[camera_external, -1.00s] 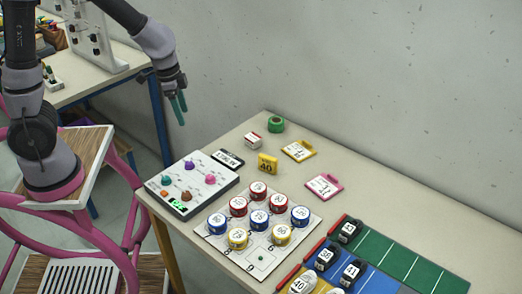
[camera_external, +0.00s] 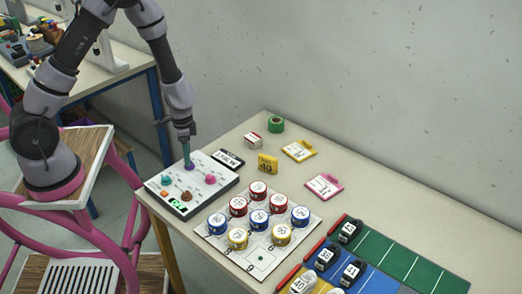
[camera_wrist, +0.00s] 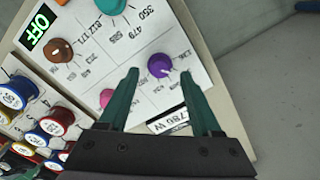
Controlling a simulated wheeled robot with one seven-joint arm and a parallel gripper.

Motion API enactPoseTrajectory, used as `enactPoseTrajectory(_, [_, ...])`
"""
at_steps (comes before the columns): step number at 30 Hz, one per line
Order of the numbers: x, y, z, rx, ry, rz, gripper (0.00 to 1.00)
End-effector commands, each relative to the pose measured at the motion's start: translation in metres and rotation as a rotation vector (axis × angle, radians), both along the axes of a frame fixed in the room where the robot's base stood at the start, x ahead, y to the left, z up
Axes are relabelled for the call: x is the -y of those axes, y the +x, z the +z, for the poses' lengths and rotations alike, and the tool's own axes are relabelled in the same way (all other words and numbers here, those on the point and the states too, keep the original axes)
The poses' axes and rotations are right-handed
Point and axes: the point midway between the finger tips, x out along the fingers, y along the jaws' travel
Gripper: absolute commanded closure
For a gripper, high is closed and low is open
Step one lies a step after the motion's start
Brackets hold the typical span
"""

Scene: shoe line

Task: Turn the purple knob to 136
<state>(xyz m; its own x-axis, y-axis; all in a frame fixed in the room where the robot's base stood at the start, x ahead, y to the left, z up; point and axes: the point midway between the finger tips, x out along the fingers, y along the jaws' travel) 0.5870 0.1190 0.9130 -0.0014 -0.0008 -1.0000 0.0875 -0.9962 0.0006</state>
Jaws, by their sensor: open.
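The purple knob (camera_wrist: 160,65) sits on the white control panel (camera_wrist: 190,45) and shows between my green fingertips in the wrist view, with a white pointer mark on its top. Numbers are printed around it, too small to read surely. In the external view the purple knob (camera_external: 189,168) is at the panel's back, just below my fingertips. My gripper (camera_external: 187,158) is open, pointing down over the knob; it also shows in the wrist view (camera_wrist: 165,90). Whether the fingers touch the knob I cannot tell.
The panel also bears a pink knob (camera_external: 210,180), a teal knob (camera_external: 166,180), a brown knob (camera_external: 187,196) and a green OFF display (camera_wrist: 37,27). A black label (camera_external: 228,159) lies behind the panel. Several numbered spools (camera_external: 258,220) stand to the right.

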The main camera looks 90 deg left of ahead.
Motion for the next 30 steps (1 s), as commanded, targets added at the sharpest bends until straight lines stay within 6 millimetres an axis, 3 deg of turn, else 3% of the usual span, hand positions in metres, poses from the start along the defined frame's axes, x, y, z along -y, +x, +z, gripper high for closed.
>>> enactPoseTrajectory(6, [0.000,0.001,-0.020,0.001,0.000,0.000,0.35])
enactPoseTrajectory(15, [0.000,0.001,-0.022,0.002,0.001,-0.001,0.35])
enactPoseTrajectory(16, [0.000,0.001,-0.022,0.001,0.001,-0.001,0.42])
enactPoseTrajectory(18, [0.000,0.001,-0.022,0.001,0.001,-0.001,0.69])
enactPoseTrajectory(21, [0.000,0.001,-0.022,0.001,0.001,-0.001,1.00])
enactPoseTrajectory(30, [0.000,0.001,-0.022,0.001,0.001,0.027,1.00])
